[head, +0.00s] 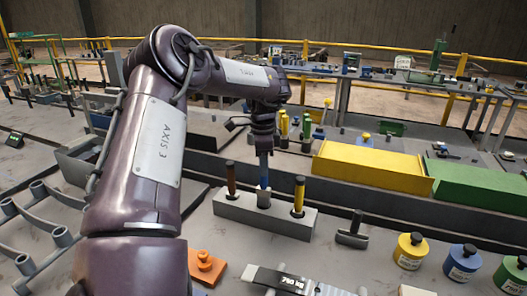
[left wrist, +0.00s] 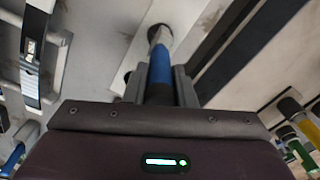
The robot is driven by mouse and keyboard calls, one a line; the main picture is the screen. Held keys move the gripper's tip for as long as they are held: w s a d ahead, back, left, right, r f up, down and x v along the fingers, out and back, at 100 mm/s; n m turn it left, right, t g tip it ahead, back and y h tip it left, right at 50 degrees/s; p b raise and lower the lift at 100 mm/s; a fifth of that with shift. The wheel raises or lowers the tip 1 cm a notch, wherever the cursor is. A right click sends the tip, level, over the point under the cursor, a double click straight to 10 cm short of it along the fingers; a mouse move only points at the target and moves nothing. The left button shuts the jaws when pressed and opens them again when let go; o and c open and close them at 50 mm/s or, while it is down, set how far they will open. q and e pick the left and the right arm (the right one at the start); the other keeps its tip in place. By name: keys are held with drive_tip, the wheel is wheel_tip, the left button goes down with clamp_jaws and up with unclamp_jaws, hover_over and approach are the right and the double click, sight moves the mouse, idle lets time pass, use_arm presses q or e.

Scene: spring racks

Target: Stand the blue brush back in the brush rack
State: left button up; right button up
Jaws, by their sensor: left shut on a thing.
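The brush rack (head: 240,209) is a long pale grey block on the bench, in the middle of the head view. A brown-handled tool (head: 231,179) stands at its left end and a yellow-handled one (head: 299,192) at its right end. My left gripper (head: 263,145) is shut on the blue brush (head: 263,172), above the rack's middle. The brush is about upright, its grey lower part at the middle place. In the left wrist view, the blue handle (left wrist: 160,72) is between the fingers. I cannot tell whether it is fully seated. My right gripper is out of view.
A yellow box (head: 372,168) and a green box (head: 478,187) stand behind to the right. A dark-handled tool (head: 352,230) lies right of the rack. Yellow, blue and green labelled weights are at the front right, and an orange block (head: 205,266) is in front.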

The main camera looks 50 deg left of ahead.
sight(264, 188)
use_arm(q)
drive_tip(key=shift+f+b, duration=1.85)
drive_tip(key=shift+f, duration=0.95)
drive_tip(key=o, duration=1.5)
drive_tip(key=shift+o, duration=0.2)
drive_tip(key=shift+r, duration=0.15)
drive_tip(key=shift+r+p, duration=2.9)
drive_tip(key=shift+r, duration=0.55)
